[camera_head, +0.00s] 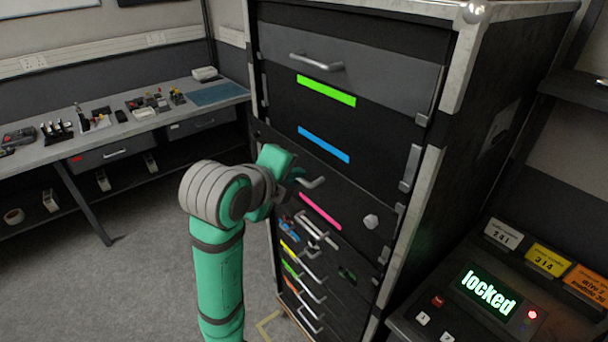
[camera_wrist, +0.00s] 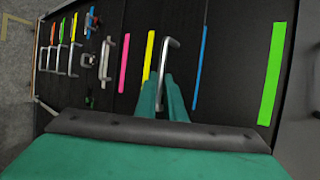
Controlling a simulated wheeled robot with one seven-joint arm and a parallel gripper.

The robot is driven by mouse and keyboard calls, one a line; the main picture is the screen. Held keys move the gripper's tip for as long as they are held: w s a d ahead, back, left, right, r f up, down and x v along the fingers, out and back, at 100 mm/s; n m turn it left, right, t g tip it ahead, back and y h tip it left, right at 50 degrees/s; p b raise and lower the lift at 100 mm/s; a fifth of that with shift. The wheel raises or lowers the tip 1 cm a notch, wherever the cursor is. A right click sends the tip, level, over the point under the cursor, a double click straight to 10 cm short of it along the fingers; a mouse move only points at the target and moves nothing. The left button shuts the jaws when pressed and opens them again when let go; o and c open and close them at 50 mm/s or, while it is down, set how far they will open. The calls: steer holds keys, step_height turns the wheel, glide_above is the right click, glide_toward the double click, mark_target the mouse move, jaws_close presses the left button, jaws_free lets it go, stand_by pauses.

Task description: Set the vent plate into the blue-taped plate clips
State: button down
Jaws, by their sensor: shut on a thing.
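My gripper (camera_wrist: 164,84) is shut on a silver bar handle (camera_wrist: 168,50) on the front of a dark cabinet. In the wrist view this handle is beside a yellow tape strip (camera_wrist: 149,54). In the head view my gripper (camera_head: 294,179) partly covers the same handle (camera_head: 314,184). A long blue tape strip (camera_head: 323,144) is on the panel above, and it also shows in the wrist view (camera_wrist: 201,68). A shorter blue strip (camera_wrist: 90,21) is lower on the cabinet. I cannot make out a vent plate or plate clips for certain.
A pink strip (camera_head: 320,211) and a round knob (camera_head: 371,221) are below the handle. Several handled drawers (camera_head: 309,288) are lower down. A panel reading "locked" (camera_head: 488,290) stands at right. A workbench (camera_head: 120,131) is at left, with clear floor before it.

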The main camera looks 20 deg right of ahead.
steer(key=v, duration=0.8)
steer(key=shift+s+a, duration=0.2)
steer(key=shift+r, duration=0.75)
steer(key=s+a, duration=0.2)
steer(key=a, duration=0.4)
steer(key=shift+a, duration=0.25)
stand_by(0.9)
steer(key=shift+s+y, duration=0.15)
steer(key=shift+y, duration=0.15)
steer(key=shift+d+r, duration=0.15)
steer(key=shift+d, duration=0.05)
stand_by(1.4)
